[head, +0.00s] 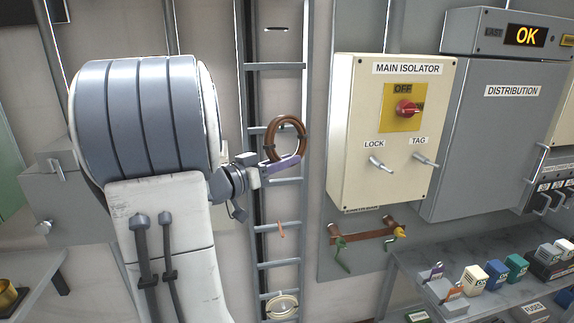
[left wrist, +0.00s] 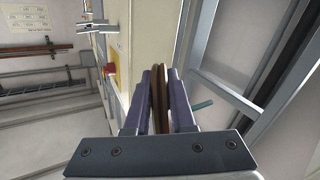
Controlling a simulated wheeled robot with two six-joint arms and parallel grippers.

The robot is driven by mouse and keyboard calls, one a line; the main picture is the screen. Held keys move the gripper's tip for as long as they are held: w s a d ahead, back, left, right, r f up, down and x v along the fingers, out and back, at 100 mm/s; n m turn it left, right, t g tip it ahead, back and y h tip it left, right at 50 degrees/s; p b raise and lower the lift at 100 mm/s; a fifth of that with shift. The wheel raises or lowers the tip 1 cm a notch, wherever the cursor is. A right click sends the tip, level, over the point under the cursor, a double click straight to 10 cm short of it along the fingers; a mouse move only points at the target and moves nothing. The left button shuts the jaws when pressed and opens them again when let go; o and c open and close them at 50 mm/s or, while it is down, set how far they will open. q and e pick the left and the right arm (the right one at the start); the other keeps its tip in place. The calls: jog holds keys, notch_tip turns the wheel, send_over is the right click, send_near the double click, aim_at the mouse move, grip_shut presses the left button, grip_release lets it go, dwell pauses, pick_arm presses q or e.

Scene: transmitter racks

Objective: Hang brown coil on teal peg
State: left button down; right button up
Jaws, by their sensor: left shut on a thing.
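The brown coil (head: 287,119) is a ring with dark ties, held upright in front of the vertical cable ladder in the head view. My left gripper (head: 294,163) is shut on its lower edge. In the left wrist view the coil (left wrist: 161,88) shows edge-on between the purple fingers of my left gripper (left wrist: 160,105). A teal peg (left wrist: 203,105) sticks out beside the right finger in the left wrist view, close to the ladder rail and apart from the coil. I cannot make the teal peg out in the head view. My right gripper is not in view.
The main isolator box (head: 350,130), with protruding switches, stands to the right. A shelf (head: 410,268) with small coloured blocks is at lower right.

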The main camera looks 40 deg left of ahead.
pick_arm(q)
jog(key=shift+w+a+f, duration=0.3)
jog(key=shift+w+a, duration=0.65)
jog(key=shift+a, duration=0.15)
jog(key=shift+w+a+f, duration=0.25)
jog(key=shift+w+a, duration=0.65)
jog(key=shift+a, duration=0.15)
jog(key=c, duration=0.7)
grip_release()
jog(key=shift+f, duration=0.1)
